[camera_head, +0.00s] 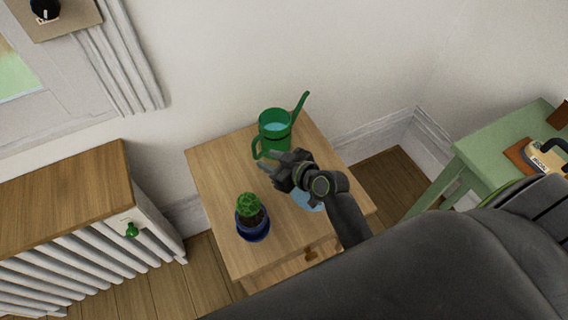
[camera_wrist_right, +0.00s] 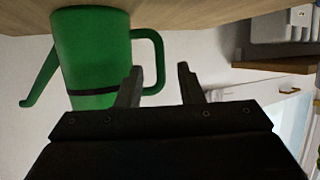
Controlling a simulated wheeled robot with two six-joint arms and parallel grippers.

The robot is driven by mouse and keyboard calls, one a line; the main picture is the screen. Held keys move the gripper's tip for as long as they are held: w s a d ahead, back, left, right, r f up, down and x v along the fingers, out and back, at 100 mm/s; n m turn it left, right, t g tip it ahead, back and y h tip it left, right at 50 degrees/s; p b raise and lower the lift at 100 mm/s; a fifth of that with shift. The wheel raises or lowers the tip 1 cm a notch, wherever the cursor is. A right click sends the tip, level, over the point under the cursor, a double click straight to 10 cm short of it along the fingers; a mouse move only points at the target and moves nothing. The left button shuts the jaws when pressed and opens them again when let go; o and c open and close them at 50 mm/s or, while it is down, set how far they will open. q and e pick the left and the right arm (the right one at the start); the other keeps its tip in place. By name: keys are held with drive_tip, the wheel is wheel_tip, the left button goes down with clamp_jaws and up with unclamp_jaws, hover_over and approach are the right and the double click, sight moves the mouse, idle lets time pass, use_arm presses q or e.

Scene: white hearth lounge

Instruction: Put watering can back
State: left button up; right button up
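The green watering can (camera_head: 274,128) stands upright on the wooden cabinet (camera_head: 217,185), near its back edge, with its spout to the right and its handle to the left. My right gripper (camera_head: 279,164) is over the cabinet, just in front of the can. In the right wrist view the can (camera_wrist_right: 90,50) fills the left side, and its handle (camera_wrist_right: 160,62) is near my open right gripper (camera_wrist_right: 158,84). The fingers are apart with nothing between them; the handle is beyond the tips. My left gripper is not in view.
A cactus in a blue pot (camera_head: 252,222) stands on the cabinet to the left of my arm. A light blue round thing (camera_head: 308,199) lies partly under my gripper. A radiator with a wooden top (camera_head: 62,196) is at left, a green table (camera_head: 500,138) at right.

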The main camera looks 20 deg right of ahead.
drive_tip(key=v, duration=0.5)
drive_tip(key=shift+s+d, duration=0.1)
drive_tip(key=shift+s, duration=0.05)
idle(0.3)
